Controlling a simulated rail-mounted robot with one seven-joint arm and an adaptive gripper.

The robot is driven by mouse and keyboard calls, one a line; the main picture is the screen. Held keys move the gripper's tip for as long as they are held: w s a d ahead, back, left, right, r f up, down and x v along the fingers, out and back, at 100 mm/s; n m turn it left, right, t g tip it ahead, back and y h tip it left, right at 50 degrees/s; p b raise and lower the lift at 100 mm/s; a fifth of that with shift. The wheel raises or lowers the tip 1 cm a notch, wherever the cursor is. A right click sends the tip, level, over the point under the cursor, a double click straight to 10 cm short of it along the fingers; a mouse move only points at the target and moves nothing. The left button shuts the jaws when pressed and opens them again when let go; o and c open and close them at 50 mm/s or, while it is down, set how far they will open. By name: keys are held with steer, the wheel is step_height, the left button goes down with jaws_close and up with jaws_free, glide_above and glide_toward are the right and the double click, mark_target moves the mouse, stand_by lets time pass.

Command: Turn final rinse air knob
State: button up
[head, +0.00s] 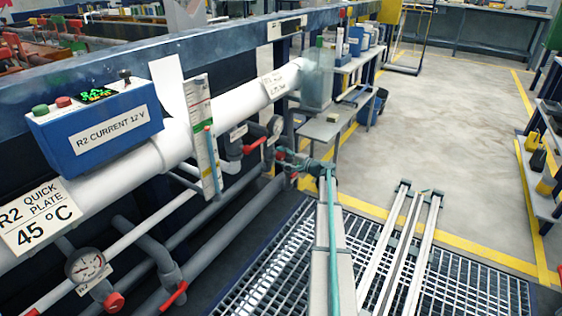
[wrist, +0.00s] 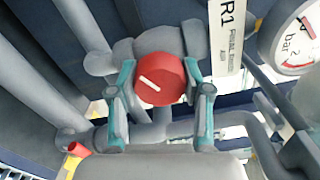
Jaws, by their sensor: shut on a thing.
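A round red knob (wrist: 160,88) with a white pointer line sits on a grey pipe fitting in the middle of the wrist view. Its line slants from upper left to lower right. My gripper (wrist: 159,76) has one teal-edged finger on each side of the knob and is shut on it. In the head view my gripper (head: 284,157) is at the grey pipework below the white pipe. The knob cannot be made out clearly there.
A pressure gauge (wrist: 290,38) marked bar and a white R1 label (wrist: 228,35) are close to the knob's right. Another red handle (wrist: 78,149) is at lower left. Grey pipes (head: 222,240) run along the rack. The floor (head: 455,125) at right is open.

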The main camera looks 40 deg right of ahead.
steer(key=shift+f+n+b, duration=0.1)
steer(key=shift+n+b, duration=0.75)
steer(key=shift+n, duration=0.45)
steer(key=o, duration=1.2)
steer(key=shift+c, duration=0.2)
steer(key=shift+s, duration=0.1)
steer(key=v, duration=1.1)
steer(key=shift+s+d, duration=0.15)
steer(key=shift+s, duration=0.25)
